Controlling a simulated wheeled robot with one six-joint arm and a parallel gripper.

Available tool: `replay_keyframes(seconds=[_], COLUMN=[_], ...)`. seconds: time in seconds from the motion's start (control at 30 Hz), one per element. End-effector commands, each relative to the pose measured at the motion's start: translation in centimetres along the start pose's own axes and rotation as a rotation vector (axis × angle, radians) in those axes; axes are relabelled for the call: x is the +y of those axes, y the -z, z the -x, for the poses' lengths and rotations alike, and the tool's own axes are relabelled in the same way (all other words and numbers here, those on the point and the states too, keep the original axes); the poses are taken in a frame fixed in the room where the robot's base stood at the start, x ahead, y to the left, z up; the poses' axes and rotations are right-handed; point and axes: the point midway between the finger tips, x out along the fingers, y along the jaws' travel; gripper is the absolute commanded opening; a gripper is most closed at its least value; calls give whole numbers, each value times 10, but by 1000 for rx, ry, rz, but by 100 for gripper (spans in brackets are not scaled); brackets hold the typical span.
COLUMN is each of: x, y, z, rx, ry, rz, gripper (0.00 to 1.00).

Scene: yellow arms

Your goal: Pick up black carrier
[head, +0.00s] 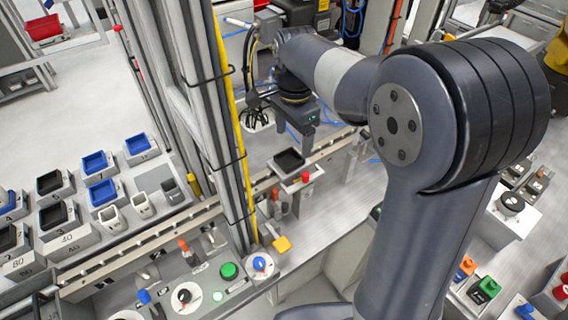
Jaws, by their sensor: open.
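A black carrier (289,160), a shallow square tray, sits on a light grey block beside the rail in the middle of the head view. My gripper (303,138) is above and slightly right of this carrier, pointing down. It is open and appears empty, apart from the carrier. Its fingers are small and partly lost against the bright table, so the exact gap is hard to judge. Similar black trays (55,214) stand on grey blocks at the far left.
Blue trays (103,192) and small white cups (112,217) stand at the left. A post with a yellow cable (237,130) rises left of my gripper. A panel with a green button (228,271) lies in front. My arm hides much of the right.

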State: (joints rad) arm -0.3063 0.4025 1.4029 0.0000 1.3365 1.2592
Motion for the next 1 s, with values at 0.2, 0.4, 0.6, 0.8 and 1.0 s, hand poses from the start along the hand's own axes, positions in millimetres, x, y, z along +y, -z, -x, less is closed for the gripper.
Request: replay_keyframes(seconds=[0.2, 0.4, 0.6, 0.8, 1.0], x=[1, 0, 0, 0, 0], y=[-3, -7, -7, -7, -7], z=[-17, -47, -58, -58, -58], rx=[-1, -1, 0, 0, 0], ry=[-3, -3, -1, 0, 0], rz=[1, 1, 0, 0, 0], gripper=[77, 77, 77, 73, 57])
